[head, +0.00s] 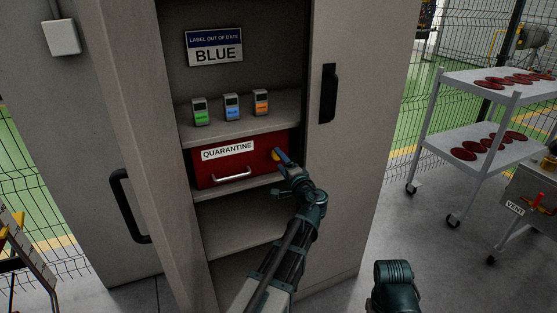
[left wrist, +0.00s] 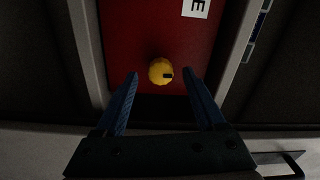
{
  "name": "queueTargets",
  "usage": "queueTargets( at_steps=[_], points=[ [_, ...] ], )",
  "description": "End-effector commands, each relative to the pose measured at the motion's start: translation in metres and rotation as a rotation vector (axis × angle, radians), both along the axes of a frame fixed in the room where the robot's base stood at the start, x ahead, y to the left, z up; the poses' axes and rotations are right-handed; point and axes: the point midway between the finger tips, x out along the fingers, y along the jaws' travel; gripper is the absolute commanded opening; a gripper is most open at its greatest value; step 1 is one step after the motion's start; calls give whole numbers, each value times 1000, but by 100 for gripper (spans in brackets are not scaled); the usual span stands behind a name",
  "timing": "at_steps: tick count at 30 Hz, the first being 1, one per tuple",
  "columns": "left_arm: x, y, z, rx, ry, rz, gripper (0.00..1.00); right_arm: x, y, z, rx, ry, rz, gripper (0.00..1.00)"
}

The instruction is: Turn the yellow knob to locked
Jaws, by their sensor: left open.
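The yellow knob (left wrist: 158,70) is on the red drawer front (left wrist: 125,40) in the left wrist view, with a dark mark on its right side. In the head view only a bit of the knob (head: 275,155) shows beside my fingers. My left gripper (head: 281,161) is at the right end of the drawer front marked QUARANTINE (head: 262,170). Its blue fingers are open, one on each side of the knob, with gaps visible in the left wrist view. Which setting the knob points to cannot be read.
The drawer sits in an open grey cabinet with a silver handle (head: 232,174). Three small devices (head: 231,107) stand on the shelf above, below a BLUE sign (head: 214,47). Cabinet doors flank the opening. A white cart (head: 480,148) with red discs stands at right.

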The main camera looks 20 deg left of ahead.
Motion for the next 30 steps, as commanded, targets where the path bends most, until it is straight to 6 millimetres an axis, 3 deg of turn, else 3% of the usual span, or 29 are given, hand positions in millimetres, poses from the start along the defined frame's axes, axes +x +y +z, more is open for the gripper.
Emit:
queueTargets(
  at_steps=[6, 15, 30],
  points=[
    [-36, -38, -2, 0, 0, -4, 72, 0, 0, -2, 0, 0, 0, 50],
    [-69, -76, -3, 0, 0, -2, 72, 0, 0, -3, 0, 0, 0, 50],
    [-78, -87, -3, -1, -1, 1, 72, 0, 0, -3, 0, 0, 0, 50]
  ],
)
